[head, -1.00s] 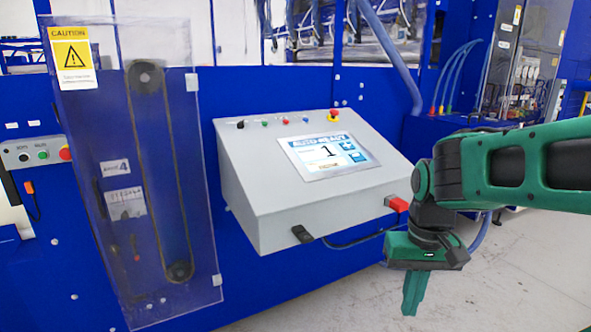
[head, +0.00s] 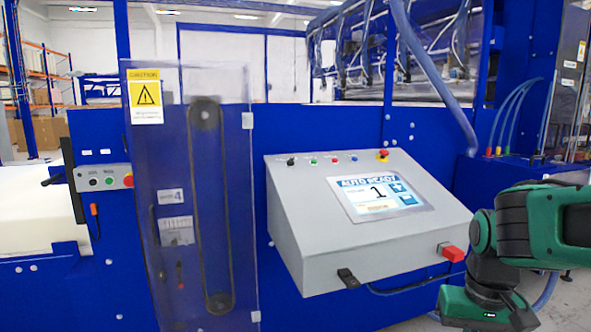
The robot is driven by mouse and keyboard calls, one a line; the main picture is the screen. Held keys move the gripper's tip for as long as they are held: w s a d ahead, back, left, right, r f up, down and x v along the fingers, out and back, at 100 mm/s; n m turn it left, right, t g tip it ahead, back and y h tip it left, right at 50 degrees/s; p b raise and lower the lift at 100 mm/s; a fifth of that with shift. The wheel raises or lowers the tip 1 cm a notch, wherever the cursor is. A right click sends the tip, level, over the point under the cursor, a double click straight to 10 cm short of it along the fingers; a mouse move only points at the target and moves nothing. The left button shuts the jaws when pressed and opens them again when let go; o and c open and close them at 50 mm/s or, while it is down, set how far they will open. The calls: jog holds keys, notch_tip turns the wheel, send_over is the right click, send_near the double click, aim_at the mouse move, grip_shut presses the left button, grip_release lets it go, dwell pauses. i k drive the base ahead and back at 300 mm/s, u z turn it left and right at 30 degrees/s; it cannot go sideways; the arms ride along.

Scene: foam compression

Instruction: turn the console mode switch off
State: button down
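The grey sloped console (head: 375,235) is mounted on the blue machine, right of centre in the head view. Its screen (head: 378,197) reads "AUTO READY" with a large 1. A row of small controls runs along its top edge: a black knob (head: 291,161), then green, red and blue buttons, and a red emergency button on yellow (head: 383,155). The black knob looks like the mode switch; its setting is too small to tell. My green and black arm is at the lower right, with the gripper's body (head: 487,308) right of and below the console. The fingers are cut off by the bottom edge.
A red connector (head: 452,253) and a black one (head: 348,278) with a cable sit at the console's lower front. A clear guard with a caution sign (head: 146,97) stands to the left. A second small button panel (head: 104,177) is at the far left.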

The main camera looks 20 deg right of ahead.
aim_at(290, 163)
jog(key=u, duration=1.75)
jog(key=k, duration=0.85)
jog(key=z, duration=1.2)
jog(key=i, duration=1)
jog(key=u, duration=0.05)
